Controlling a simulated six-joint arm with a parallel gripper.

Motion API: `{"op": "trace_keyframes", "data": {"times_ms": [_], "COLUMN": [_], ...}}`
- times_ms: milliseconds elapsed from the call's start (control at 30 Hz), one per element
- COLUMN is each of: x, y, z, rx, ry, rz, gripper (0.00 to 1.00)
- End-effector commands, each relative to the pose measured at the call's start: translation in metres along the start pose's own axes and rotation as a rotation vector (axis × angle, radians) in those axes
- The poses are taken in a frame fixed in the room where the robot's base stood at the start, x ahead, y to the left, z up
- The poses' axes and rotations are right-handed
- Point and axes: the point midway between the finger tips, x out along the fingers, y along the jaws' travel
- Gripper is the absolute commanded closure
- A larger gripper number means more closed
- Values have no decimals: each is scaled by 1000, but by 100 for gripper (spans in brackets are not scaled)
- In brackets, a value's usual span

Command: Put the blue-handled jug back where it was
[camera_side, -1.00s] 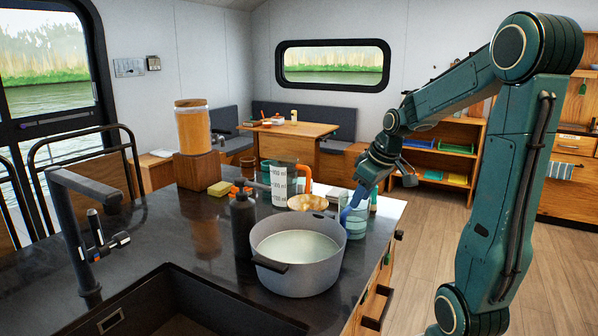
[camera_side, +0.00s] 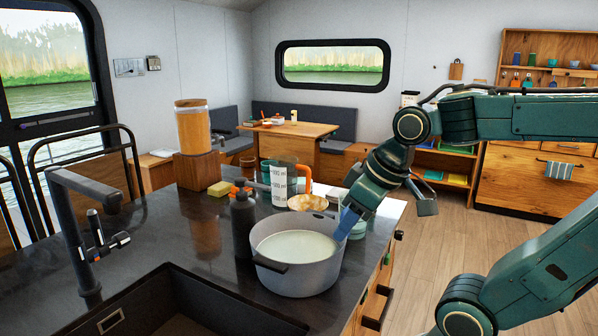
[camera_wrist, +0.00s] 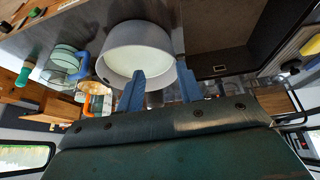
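The blue-handled jug, clear with a greenish tint, stands upright on the counter right of the grey pot (camera_side: 297,268). My gripper (camera_side: 341,228) partly hides the jug (camera_side: 357,231) in the side view. In the wrist view the jug (camera_wrist: 60,66) shows its blue handle toward the pot (camera_wrist: 128,52), which holds pale liquid. My blue fingers (camera_wrist: 160,86) are spread apart with nothing between them, pointing at the pot and clear of the jug. An orange-handled jug with printed markings (camera_side: 284,187) stands behind the pot; its orange handle shows in the wrist view (camera_wrist: 97,89).
A black soap bottle (camera_side: 243,228) stands left of the pot and a wooden bowl (camera_side: 307,203) behind it. The sink (camera_side: 150,300) and black tap (camera_side: 78,235) are at front left. A dispenser (camera_side: 193,128) stands farther back.

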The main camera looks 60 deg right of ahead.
Motion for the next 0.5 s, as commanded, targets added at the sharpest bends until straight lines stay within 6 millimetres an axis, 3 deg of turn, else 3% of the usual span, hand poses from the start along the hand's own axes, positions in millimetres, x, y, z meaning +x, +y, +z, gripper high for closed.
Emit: {"op": "trace_keyframes", "data": {"times_ms": [200,500], "x": [-12,-14], "y": [-24,-30], "z": [23,32], "rx": [-18,-17], "ry": [24,28], "rz": [-38,-51], "gripper": [64,64]}}
